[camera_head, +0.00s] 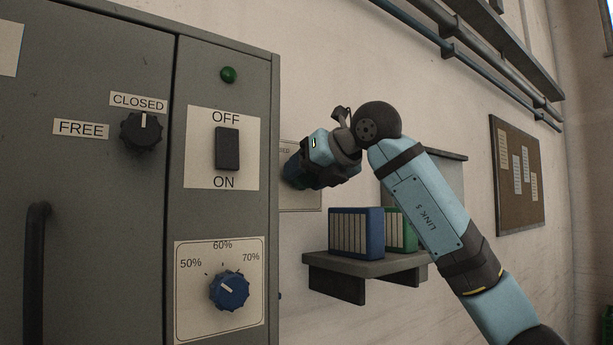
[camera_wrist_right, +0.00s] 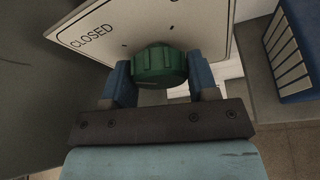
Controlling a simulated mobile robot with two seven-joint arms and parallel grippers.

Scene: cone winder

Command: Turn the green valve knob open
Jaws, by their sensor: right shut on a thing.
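The green valve knob (camera_wrist_right: 160,65) stands out from a white plate (camera_wrist_right: 95,30) with the word CLOSED at its left, in the right wrist view. My right gripper (camera_wrist_right: 161,82) is shut on the knob, with one blue finger on each side of it. In the head view my right gripper (camera_head: 301,170) is at the wall plate (camera_head: 303,197), just right of the grey cabinet. There it covers most of the knob, and only a little of the plate shows. My left gripper is not in view.
The grey cabinet (camera_head: 225,75) stands close on the left, with a black knob (camera_head: 142,131), a switch (camera_head: 227,149) and a blue dial (camera_head: 229,290). A shelf (camera_head: 365,266) with blue binders (camera_head: 356,232) and green binders (camera_head: 400,230) is below my right arm.

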